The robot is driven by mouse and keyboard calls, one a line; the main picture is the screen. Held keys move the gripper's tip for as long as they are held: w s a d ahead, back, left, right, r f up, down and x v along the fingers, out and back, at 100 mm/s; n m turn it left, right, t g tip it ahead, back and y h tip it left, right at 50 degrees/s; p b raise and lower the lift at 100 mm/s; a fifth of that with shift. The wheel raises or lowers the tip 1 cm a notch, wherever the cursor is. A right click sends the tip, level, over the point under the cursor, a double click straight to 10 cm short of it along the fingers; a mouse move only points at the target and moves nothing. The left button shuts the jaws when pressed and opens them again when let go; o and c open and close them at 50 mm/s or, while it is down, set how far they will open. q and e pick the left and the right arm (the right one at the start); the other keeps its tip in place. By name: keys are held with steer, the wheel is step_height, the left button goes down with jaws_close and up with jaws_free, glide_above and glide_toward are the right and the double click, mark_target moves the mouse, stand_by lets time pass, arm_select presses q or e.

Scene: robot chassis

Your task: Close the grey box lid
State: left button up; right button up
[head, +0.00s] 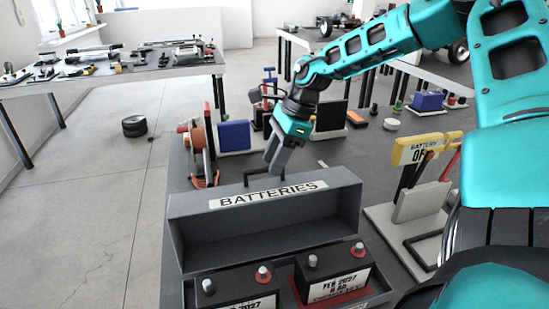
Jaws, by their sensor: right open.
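The grey box (177,278) stands low in front of me in the head view, with black batteries (332,278) in it. Its lid (190,214) is open and raised at the back. The lid has a white "BATTERIES" label (268,194) and a dark handle (249,176) on its upper edge. My right gripper (273,160) is open and points down at the handle, just above the lid. I cannot tell whether its fingers touch the handle or surround it. My left gripper is not in view.
A yellow "BATTERY" sign (419,147) and a grey switch stand (424,203) are right of the box. An orange reel (199,150) and a blue block (234,135) stand behind it. A cluttered table (105,72) is at the far left. The left floor is mostly clear.

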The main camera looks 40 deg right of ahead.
steer(key=shift+f, duration=0.2)
jaws_close()
stand_by(0.3)
stand_by(0.3)
